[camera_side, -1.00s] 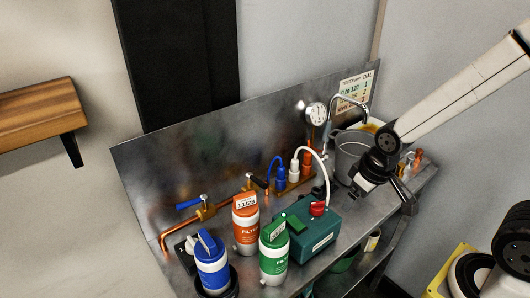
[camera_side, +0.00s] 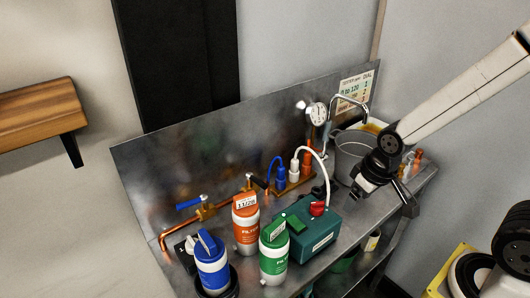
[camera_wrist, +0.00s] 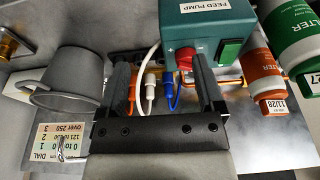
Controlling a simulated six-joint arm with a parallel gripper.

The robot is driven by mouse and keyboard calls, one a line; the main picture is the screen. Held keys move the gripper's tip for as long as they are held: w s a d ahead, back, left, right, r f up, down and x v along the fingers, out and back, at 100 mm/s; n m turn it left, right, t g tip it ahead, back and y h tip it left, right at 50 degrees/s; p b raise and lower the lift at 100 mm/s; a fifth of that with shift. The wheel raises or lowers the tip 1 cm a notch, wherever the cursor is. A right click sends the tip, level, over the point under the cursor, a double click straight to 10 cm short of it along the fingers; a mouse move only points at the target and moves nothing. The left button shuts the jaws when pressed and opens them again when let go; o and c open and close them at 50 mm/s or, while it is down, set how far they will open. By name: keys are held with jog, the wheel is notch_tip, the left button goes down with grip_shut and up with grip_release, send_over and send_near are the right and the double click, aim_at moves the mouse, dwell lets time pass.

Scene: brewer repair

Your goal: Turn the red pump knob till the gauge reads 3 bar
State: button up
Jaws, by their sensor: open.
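The red pump knob (camera_side: 317,208) is on the teal feed pump box (camera_side: 313,232), which stands on the metal bench. In the wrist view the knob (camera_wrist: 185,58) shows on the box's face, just beyond the fingers and between their lines. My gripper (camera_wrist: 160,65) is open and empty, apart from the knob. In the side view my gripper (camera_side: 358,192) hangs to the right of the pump box, above the bench. The round white gauge (camera_side: 316,114) is on the back panel. Its dial is too small to read.
Blue (camera_side: 211,264), orange (camera_side: 246,225) and green (camera_side: 273,255) filter bottles stand left of the pump. A grey pot (camera_side: 348,150) stands behind my gripper. A white hose (camera_side: 325,165) arches over the pump.

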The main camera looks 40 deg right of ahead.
dwell(0.5)
jog(key=r+m+g, duration=0.1)
jog(key=m+g, duration=0.1)
jog(key=m, duration=0.4)
send_over(318, 203)
jog(key=s, duration=0.1)
jog(key=shift+d+r, duration=0.15)
jog(key=shift+d, duration=0.2)
jog(key=shift+w+a+r+m+g, duration=0.15)
jog(key=shift+w+a+m+g, duration=0.15)
jog(key=shift+w+m, duration=0.35)
jog(key=shift+s, duration=0.1)
jog(key=shift+f, duration=3.95)
grip_shut()
